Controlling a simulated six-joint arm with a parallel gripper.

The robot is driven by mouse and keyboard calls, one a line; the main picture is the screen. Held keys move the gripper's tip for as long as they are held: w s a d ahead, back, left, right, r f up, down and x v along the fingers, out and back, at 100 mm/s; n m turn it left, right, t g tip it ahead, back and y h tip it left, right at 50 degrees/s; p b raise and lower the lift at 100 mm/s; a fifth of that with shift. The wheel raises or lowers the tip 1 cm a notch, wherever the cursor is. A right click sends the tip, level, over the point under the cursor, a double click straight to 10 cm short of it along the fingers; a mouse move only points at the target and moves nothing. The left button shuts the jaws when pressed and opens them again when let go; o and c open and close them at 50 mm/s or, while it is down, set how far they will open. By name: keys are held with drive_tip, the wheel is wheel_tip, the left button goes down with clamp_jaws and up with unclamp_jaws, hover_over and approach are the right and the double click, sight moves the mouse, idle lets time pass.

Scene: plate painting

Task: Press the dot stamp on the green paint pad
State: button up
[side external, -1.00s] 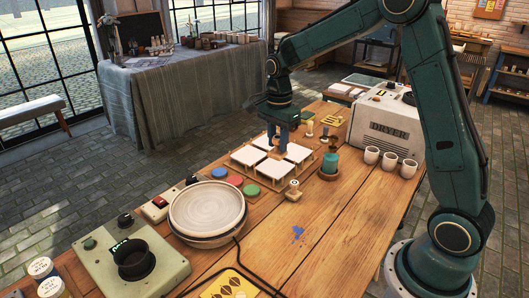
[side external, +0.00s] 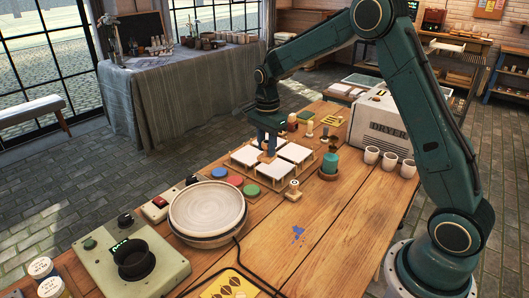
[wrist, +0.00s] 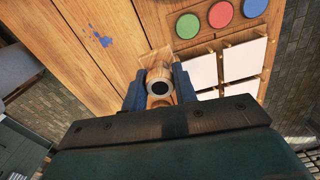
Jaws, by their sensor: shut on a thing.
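My gripper (side external: 268,148) is shut on the dot stamp (wrist: 158,86), a pale wooden piece with a dark round dot on its visible end. In the side view its wooden lower part shows between the blue fingers, over the white tiles; its height above them is hard to judge. In the wrist view my fingers (wrist: 157,92) stand on both sides of it. The green paint pad (side external: 251,190) is a flat disc at the near end of the pad row, left of and nearer than my gripper.
Red (side external: 235,180) and blue (side external: 220,172) pads lie beside the green one. White tiles (side external: 247,155) sit in a wooden rack. The front right tabletop is clear.

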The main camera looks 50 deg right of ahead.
drive_tip(key=w+f, duration=0.7)
drive_tip(key=f, duration=0.1)
drive_tip(key=shift+d, duration=0.3)
drive_tip(key=shift+f, duration=0.3)
drive_tip(key=shift+f, duration=2.8)
drive_tip(key=shift+f, duration=0.65)
idle(0.5)
wheel_tip(320, 180, up, 7)
idle(1.2)
